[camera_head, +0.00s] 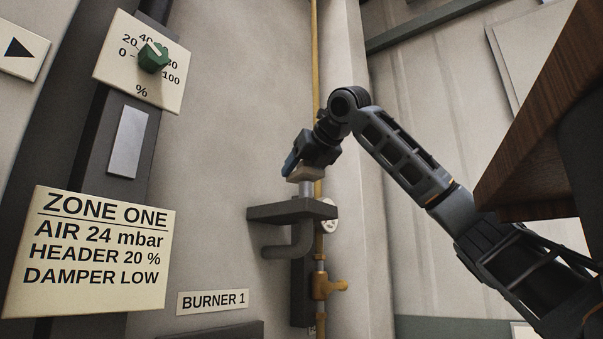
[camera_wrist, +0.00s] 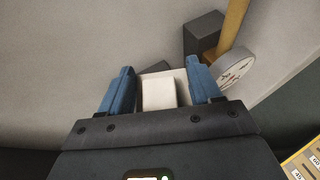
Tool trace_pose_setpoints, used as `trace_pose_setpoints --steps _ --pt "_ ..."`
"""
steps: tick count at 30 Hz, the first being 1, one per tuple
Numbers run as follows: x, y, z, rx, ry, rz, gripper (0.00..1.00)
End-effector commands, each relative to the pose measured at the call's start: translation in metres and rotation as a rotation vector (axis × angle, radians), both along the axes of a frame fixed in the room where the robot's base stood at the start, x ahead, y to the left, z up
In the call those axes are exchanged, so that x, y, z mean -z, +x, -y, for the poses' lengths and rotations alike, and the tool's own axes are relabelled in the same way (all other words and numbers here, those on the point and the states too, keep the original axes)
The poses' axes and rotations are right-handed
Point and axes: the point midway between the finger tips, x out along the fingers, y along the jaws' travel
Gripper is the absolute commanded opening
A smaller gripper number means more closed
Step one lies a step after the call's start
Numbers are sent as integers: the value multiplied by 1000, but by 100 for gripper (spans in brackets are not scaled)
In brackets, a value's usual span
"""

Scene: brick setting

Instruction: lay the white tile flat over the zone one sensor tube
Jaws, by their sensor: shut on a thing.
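My gripper (camera_head: 298,164) is shut on the white tile (camera_head: 305,174), which shows as a pale slab at its fingertips. In the wrist view the tile (camera_wrist: 160,93) sits between the two blue fingers of my gripper (camera_wrist: 160,84). The tile is right above the top of a short grey tube (camera_head: 306,188) that rises from a dark bracket (camera_head: 268,213). The tile looks roughly level. I cannot tell whether it rests on the tube or hovers just over it. The tube's mouth is hidden.
A yellow pipe (camera_head: 315,90) runs up behind the bracket, with a round gauge (camera_head: 329,216) and a brass valve (camera_head: 327,286). A ZONE ONE sign (camera_head: 92,250) and a green knob (camera_head: 153,57) are at left. A wooden edge (camera_head: 535,125) is at right.

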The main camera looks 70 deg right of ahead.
Motion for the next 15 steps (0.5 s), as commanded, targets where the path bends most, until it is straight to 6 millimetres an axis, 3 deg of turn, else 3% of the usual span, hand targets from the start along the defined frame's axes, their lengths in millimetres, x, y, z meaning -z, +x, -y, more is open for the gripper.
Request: trace_pose_setpoints --steps 9,10,15 --pt "8 0 0 0 -1 1 30" --pt "9 0 0 0 -1 1 64" --pt "8 0 0 0 0 0 80"
